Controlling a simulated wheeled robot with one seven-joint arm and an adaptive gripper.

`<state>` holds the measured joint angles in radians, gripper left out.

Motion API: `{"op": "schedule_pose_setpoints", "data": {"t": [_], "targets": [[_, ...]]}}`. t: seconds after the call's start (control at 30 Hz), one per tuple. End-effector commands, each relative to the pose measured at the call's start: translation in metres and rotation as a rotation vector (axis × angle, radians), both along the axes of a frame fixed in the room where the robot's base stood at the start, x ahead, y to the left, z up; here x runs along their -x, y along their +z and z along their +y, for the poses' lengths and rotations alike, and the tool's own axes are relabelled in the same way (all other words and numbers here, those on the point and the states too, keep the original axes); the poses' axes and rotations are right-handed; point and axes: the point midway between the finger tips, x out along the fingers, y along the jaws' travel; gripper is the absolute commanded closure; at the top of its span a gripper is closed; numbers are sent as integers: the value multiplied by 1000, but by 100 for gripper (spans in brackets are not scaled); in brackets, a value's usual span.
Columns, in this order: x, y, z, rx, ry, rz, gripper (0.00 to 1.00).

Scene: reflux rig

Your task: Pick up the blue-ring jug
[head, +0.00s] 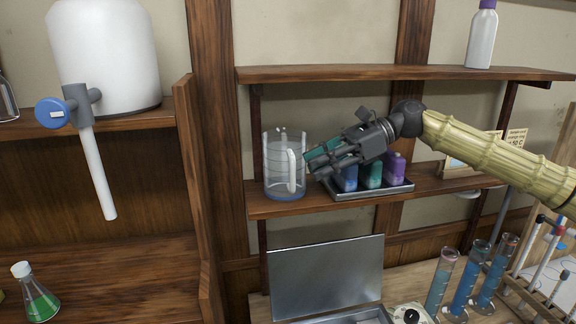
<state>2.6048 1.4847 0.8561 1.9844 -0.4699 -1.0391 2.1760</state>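The blue-ring jug (274,168) is a clear upright vessel with a blue band around its base and a pale handle on its right side. It stands at the left end of the middle shelf (262,208). My gripper (311,164) reaches in from the right, with its fingertips just right of the jug's handle. Its fingers look spread, with a teal pad showing, and nothing is seen between them. I cannot tell whether a fingertip touches the handle.
A metal tray (372,190) with blue, teal and purple bottles sits just right of the jug, below my gripper. A wooden post (215,120) stands to the left, and an upper shelf (390,73) runs above. Blue-filled cylinders (463,293) stand at lower right.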

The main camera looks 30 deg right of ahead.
Motion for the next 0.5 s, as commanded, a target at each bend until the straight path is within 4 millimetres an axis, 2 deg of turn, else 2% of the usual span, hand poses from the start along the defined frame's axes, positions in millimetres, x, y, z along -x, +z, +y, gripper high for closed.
{"op": "schedule_pose_setpoints", "data": {"t": [0.27,0.5], "targets": [[-3,-6,13,0,0,0,77],[-10,-18,35,-4,0,1,77]]}}
